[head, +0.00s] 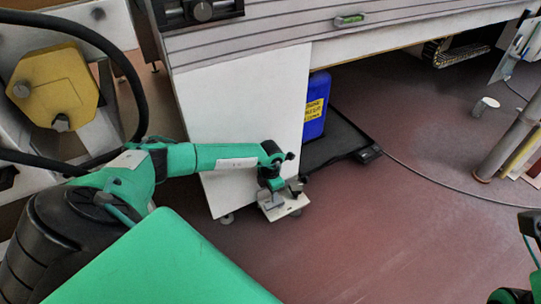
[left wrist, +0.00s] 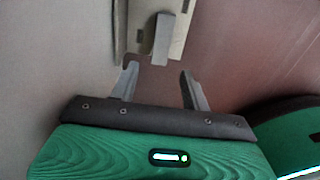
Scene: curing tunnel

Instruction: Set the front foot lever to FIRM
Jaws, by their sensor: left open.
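A pale plate (head: 291,207) sits low at the foot of the white cabinet panel; it also shows in the left wrist view (left wrist: 176,40). On it is a short grey lever (left wrist: 161,40), which I take to be the front foot lever. My left gripper (head: 280,190) is over the plate and partly hides it in the head view. In the left wrist view the fingers (left wrist: 158,72) are open and empty, with the lever just beyond the tips, between their lines and apart from them. No FIRM marking is readable. My right gripper is not clearly seen.
The white panel (head: 245,120) stands right behind the plate under the machine bed. A blue canister (head: 317,105) stands in a black tray (head: 340,140) to the right. A cable crosses the reddish floor (head: 400,230), which is mostly clear at front right.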

